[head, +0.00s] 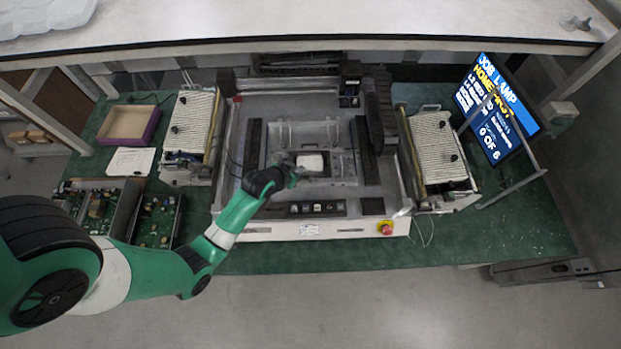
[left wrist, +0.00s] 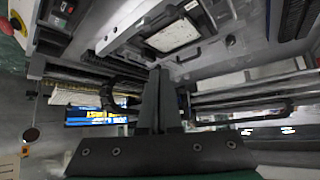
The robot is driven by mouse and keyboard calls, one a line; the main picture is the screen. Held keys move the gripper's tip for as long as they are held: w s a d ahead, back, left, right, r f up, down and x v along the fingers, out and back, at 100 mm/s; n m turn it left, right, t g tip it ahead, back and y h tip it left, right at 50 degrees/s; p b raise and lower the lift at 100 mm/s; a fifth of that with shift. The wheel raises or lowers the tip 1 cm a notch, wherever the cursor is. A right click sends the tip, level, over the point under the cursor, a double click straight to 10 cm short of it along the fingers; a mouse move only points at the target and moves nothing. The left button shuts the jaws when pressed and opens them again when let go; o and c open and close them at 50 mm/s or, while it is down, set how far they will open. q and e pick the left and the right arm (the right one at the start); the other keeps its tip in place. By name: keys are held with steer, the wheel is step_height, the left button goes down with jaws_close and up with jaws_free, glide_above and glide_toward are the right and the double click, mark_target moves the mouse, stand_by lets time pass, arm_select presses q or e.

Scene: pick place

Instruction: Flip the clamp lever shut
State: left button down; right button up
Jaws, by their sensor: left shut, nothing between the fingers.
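A clear-walled fixture (head: 345,140) sits in the middle of the grey machine bed, with a small white block (head: 310,162) in its lower left part. The block also shows in the left wrist view (left wrist: 172,36), in a recessed grey plate near the top. I cannot clearly pick out the clamp lever in either view; it is too small or hidden by my gripper. My left gripper (head: 297,173) is at the lower left of the white block. In the left wrist view its two dark fingers (left wrist: 160,74) are together and empty. My right gripper is not in view.
The machine's front edge carries a button panel (head: 318,208) and a red emergency stop (head: 385,228). Ribbed feeder units (head: 192,125) flank it. A monitor (head: 495,105) stands at the right. Circuit boards (head: 155,215) and an open box (head: 128,124) are at the left. The green table's front strip is clear.

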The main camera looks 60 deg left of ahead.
mark_target(307, 180)
arm_select(q)
steer(key=shift+s+a+f+n, duration=0.15)
steer(key=shift+s+a+f, duration=0.2)
steer(key=shift+s, duration=0.15)
steer(key=shift+s+a+f+n, duration=0.2)
steer(key=shift+s+a, duration=0.15)
steer(key=shift+s, duration=0.15)
steer(key=b+x, duration=0.3)
steer(key=x, duration=0.6)
steer(key=shift+w+a+f, duration=0.1)
steer(key=shift+a+f, duration=0.05)
steer(key=shift+f, duration=0.3)
steer(key=s, duration=0.1)
steer(key=s+d+p, duration=0.1)
steer(key=shift+s+d+f, duration=0.25)
steer(key=shift+s+d, duration=0.05)
steer(key=shift+s+d+f, duration=0.1)
steer(key=shift+s+d, duration=0.05)
steer(key=shift+s, duration=0.1)
steer(key=shift+p, duration=0.3)
